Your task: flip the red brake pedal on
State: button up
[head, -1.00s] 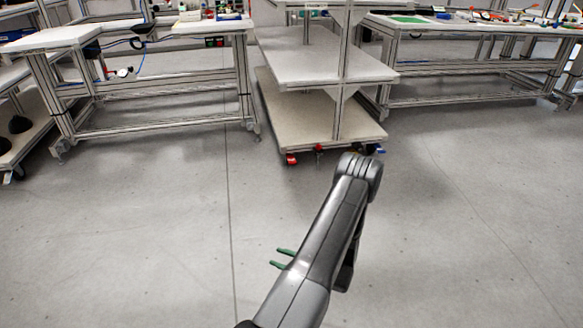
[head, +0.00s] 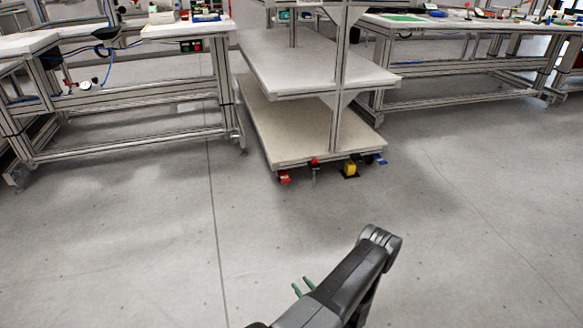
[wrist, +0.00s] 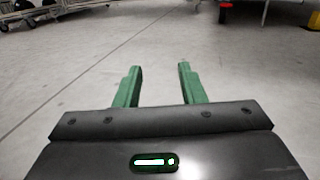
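A red brake pedal (head: 284,178) sits low at the front left corner of the wheeled shelf cart (head: 283,156). A smaller red piece (head: 314,162) shows to its right, under the cart's front edge. In the wrist view a red part (wrist: 225,15) shows at the top edge; I cannot tell which one it is. My gripper (head: 303,287) is in front of the cart, over bare floor, well apart from the pedal. In the wrist view its green fingers (wrist: 160,75) stand apart with nothing between them.
A yellow pedal (head: 349,170) and a blue pedal (head: 380,159) sit at the cart's front right. Workbenches stand left (head: 130,152) and right (head: 455,94). The grey floor (head: 130,255) before the cart is clear.

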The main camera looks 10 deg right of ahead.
aim_at(284, 177)
jog(key=i+j+z, duration=0.15)
jog(key=i, duration=0.4)
jog(key=i+j+z, duration=0.15)
jog(key=i, duration=0.35)
jog(key=i+j+z, duration=0.15)
jog(key=i+j, duration=0.25)
jog(key=i, duration=0.15)
jog(key=i+j, duration=0.15)
jog(key=i, duration=0.4)
